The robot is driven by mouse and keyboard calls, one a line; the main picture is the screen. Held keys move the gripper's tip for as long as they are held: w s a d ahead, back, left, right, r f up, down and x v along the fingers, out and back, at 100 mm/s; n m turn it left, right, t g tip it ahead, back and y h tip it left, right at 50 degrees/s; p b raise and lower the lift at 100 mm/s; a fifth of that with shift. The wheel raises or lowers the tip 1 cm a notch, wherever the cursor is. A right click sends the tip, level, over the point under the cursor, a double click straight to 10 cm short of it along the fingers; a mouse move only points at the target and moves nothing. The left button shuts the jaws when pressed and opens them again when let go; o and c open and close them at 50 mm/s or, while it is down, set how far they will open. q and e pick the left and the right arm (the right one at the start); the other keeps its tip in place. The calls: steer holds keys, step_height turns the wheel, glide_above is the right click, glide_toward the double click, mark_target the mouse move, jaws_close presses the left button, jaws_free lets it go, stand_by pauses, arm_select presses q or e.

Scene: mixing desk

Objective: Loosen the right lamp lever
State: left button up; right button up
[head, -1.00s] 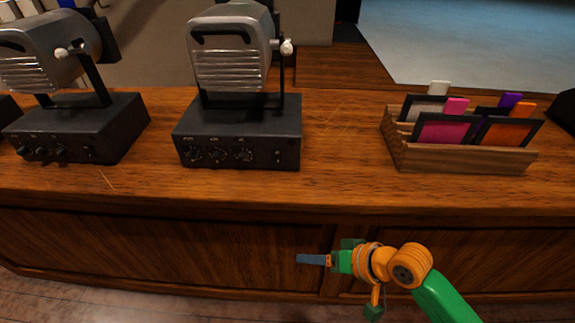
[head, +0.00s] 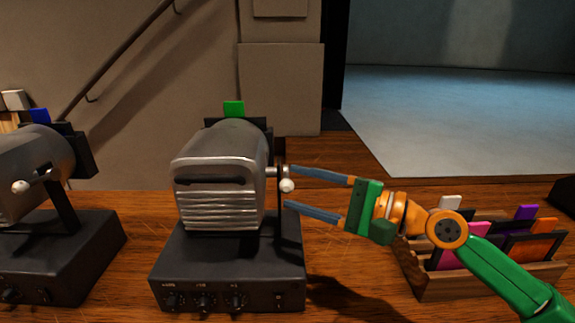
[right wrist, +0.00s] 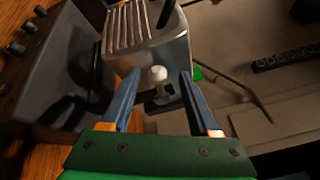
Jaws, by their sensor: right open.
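The right lamp (head: 222,180) is a grey metal lamp on a black base box, in the middle of the head view. Its lever has a white ball knob (head: 287,186) on the lamp's right side. My right gripper (head: 289,189) comes from the right, its blue fingers spread open, one above and one below the knob in the head view. In the right wrist view the white knob (right wrist: 157,73) shows between the two fingertips, with a gap on both sides. I cannot tell whether a finger touches the lamp. My left gripper is not in view.
Another lamp (head: 38,170) with a white knob stands at the left. A wooden rack (head: 440,285) of coloured gel frames sits at the right, beneath my right arm. A green piece (head: 234,108) sticks up behind the right lamp. Bare desk lies between the lamps.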

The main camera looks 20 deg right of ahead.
mark_target(287, 186)
steer(key=p+x, duration=0.1)
steer(key=x, duration=0.1)
steer(key=shift+w+a, duration=0.1)
steer(key=shift+w, duration=0.3)
steer(key=shift+w+a+f, duration=0.2)
steer(key=shift+f, duration=0.05)
steer(key=shift+s, duration=0.1)
steer(key=shift+c, duration=0.2)
jaws_close()
stand_by(0.6)
